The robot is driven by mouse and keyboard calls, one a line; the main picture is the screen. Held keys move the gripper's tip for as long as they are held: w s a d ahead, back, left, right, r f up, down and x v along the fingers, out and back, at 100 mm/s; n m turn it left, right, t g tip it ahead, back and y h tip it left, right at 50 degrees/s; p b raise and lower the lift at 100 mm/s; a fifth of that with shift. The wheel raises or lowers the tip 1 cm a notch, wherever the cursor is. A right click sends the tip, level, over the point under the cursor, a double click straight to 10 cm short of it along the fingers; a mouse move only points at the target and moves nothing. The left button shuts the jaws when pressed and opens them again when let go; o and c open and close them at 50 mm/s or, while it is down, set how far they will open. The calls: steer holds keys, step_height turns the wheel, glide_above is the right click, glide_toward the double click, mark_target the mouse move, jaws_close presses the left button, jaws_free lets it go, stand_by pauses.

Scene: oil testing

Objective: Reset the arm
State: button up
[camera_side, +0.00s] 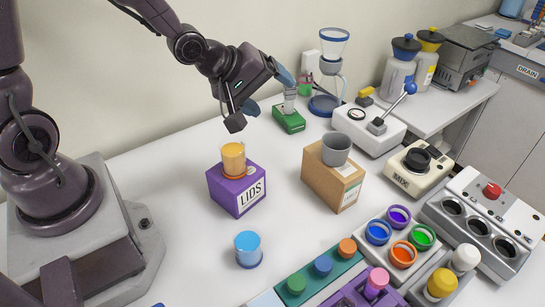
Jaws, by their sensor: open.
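My gripper (268,92) hangs in the air at the upper middle. Its blue-grey fingertips are apart with nothing seen between them. It is above and behind the purple box marked LIDS (238,188). A yellow-orange cup-like piece (233,157) stands upright on that box, clear of my gripper. A green block (289,119) with a clear ribbed piece on it stands beyond the gripper, to its right in the picture. My arm reaches over from the left.
A grey cup (336,148) sits on a cardboard box (331,178). A blue cylinder (247,246) stands alone in front. Colored pots (399,235), a MIX device (415,165) and a lever machine (371,127) fill the right. The white table is clear around the purple box.

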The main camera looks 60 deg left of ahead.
steer(key=s+a+r+m+g, duration=0.1)
steer(key=s+r+m, duration=0.5)
steer(key=s, duration=0.2)
steer(key=s+r+m+g+y, duration=0.1)
steer(key=s+r+m+g, duration=0.1)
steer(key=s+r+m, duration=0.4)
steer(key=s, duration=0.3)
steer(key=shift+a+r+g+y, duration=0.25)
steer(key=shift+a+g+y, duration=0.05)
steer(key=shift+a, duration=0.1)
